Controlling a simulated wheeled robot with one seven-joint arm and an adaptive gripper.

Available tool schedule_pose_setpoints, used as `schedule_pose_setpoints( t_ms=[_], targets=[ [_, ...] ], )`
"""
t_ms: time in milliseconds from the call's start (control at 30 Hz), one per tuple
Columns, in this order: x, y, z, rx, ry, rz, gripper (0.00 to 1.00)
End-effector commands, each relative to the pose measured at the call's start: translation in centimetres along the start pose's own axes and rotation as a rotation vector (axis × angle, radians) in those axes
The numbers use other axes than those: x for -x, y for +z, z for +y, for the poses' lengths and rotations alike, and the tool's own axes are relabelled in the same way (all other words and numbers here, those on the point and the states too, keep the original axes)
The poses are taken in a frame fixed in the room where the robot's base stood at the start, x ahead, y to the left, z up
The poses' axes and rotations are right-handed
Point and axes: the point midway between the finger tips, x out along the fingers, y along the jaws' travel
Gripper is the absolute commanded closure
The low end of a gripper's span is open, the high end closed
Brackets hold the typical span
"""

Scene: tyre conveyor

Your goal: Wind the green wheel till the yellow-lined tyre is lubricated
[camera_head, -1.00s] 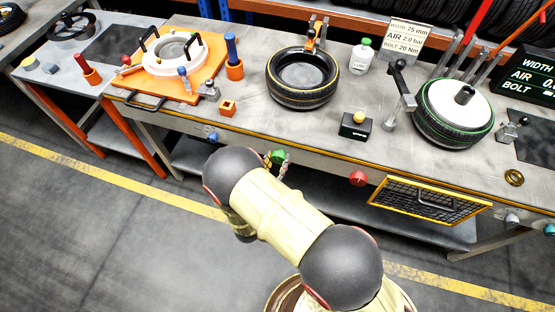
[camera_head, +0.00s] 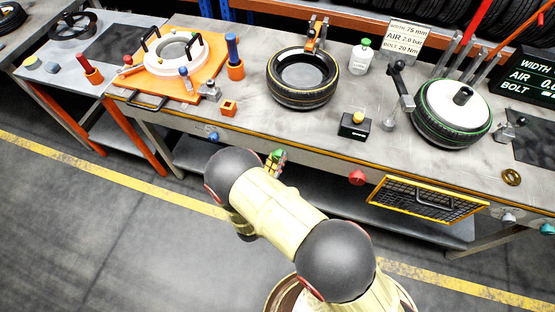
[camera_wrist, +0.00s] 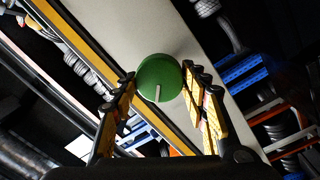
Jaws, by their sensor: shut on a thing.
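The green wheel (camera_wrist: 158,72) is a round knob with a white mark in the wrist view. It sits on the front of the workbench and shows small in the head view (camera_head: 278,155). My gripper (camera_wrist: 160,77) has a finger on either side of it and is shut on it. In the head view my gripper (camera_head: 274,164) is partly hidden by my arm. The yellow-lined tyre (camera_head: 300,98) lies flat on the bench top behind the wheel. An orange and metal device (camera_head: 316,36) stands at its back rim. I cannot tell whether the tread is wet.
A black box with a yellow button (camera_head: 354,127) and a white bottle (camera_head: 361,60) are between. A red knob (camera_head: 357,177) and a mesh drawer (camera_head: 425,200) are on the bench front, right of the green wheel.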

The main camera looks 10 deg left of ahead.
Motion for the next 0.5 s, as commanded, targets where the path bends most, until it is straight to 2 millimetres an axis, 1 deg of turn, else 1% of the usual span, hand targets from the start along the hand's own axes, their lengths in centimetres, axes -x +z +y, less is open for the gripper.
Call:
schedule_pose_setpoints(
  t_ms=[300,333,500],
  targets=[
    [0.01,-0.09,-0.09,0.000,-0.002,0.002,0.81],
    [0.01,-0.09,-0.09,0.000,-0.002,0.002,0.55],
    [0.01,-0.07,-0.07,-0.001,-0.002,0.001,0.45]
  ],
)
